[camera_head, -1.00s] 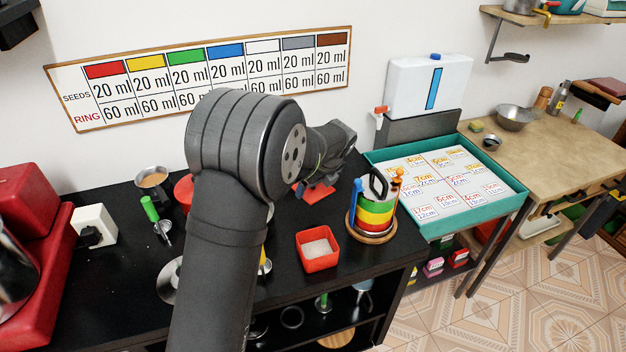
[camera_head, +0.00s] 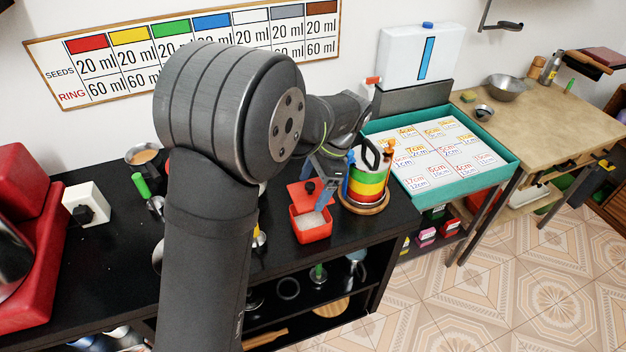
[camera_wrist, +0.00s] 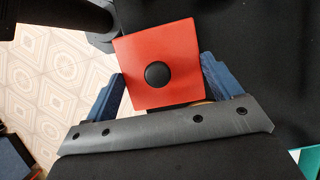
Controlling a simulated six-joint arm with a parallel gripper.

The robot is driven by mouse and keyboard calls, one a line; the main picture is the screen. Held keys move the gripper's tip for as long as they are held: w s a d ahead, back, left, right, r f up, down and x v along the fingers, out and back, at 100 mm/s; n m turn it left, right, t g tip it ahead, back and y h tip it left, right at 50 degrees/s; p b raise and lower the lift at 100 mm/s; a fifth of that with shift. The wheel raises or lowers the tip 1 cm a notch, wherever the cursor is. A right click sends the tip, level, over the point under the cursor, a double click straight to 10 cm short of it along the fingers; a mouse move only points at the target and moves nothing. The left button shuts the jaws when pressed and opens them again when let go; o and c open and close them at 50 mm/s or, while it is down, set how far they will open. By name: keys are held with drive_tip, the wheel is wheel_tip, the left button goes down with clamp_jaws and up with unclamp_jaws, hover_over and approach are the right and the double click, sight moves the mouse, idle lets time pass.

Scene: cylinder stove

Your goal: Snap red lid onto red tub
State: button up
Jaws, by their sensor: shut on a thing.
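The red lid (camera_head: 298,194) is a flat square plate with a black round knob. My gripper (camera_head: 322,181) holds it just behind and above the red tub (camera_head: 314,236). The tub is square, open and holds white grainy material; it stands on the black counter. In the wrist view the lid (camera_wrist: 185,45) fills the space between the two blue fingers of my gripper (camera_wrist: 162,72), slightly turned relative to them. The lid hides the tub there. In the head view the lid overlaps the tub's back rim; I cannot tell whether they touch.
A ring stack (camera_head: 369,186) in red, yellow and green on a wooden base stands close to the right of the tub. A teal tray (camera_head: 455,200) with number cards lies farther right.

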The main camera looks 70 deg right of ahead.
wheel_tip(320, 180, down, 6)
idle(0.6)
drive_tip(key=shift+f, duration=0.25)
idle(1.8)
drive_tip(key=o, duration=0.8)
drive_tip(key=shift+o, duration=0.2)
drive_tip(key=shift+r, duration=0.1)
drive_tip(key=shift+r, duration=3.4)
clamp_jaws()
